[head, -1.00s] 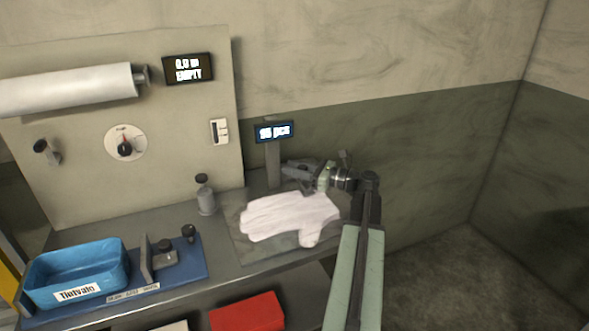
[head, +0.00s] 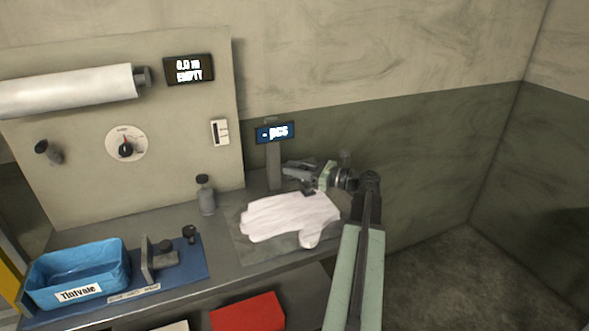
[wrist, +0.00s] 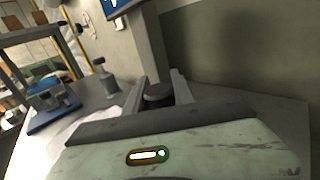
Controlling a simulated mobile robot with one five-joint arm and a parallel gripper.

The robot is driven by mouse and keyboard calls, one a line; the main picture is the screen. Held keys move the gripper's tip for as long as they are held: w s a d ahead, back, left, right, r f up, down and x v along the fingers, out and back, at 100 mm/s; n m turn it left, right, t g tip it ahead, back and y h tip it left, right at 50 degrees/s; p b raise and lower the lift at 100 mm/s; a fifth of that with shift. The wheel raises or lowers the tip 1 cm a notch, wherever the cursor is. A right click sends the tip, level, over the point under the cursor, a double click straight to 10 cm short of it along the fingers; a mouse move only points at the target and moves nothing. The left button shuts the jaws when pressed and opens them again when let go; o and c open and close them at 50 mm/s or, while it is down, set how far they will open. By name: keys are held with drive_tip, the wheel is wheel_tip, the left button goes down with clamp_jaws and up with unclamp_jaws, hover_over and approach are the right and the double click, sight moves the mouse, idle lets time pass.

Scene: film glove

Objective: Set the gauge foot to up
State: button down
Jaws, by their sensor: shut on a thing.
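The gauge stands at the back of the bench as a grey post (head: 273,168) with a small blue-lit display (head: 275,132) reading "- pcs". In the wrist view a dark round knob-like part (wrist: 158,91), seemingly the gauge foot, sits at the post's base between my fingers. My gripper (wrist: 158,85) is shut on this dark part. In the head view my gripper (head: 295,172) is beside the post, above the back edge of the white glove (head: 288,217). The foot's underside is hidden, so I cannot tell its height.
The glove lies flat on a grey mat (head: 245,250). A grey bottle-shaped piece (head: 206,198) stands to its left. A blue bin (head: 75,272) and a blue board (head: 190,270) are further left. A panel with a dial (head: 126,145) rises behind.

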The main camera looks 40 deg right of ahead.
wheel_tip(320, 180, up, 8)
drive_tip(key=p, duration=0.7)
drive_tip(key=shift+r+p, duration=0.15)
drive_tip(key=shift+p, duration=0.2)
drive_tip(key=c, duration=1.1)
unclamp_jaws()
drive_tip(key=shift+o, duration=0.2)
drive_tip(key=shift+s, duration=0.1)
drive_tip(key=v, duration=0.7)
drive_tip(key=shift+s+d, duration=0.2)
drive_tip(key=shift+s, duration=0.15)
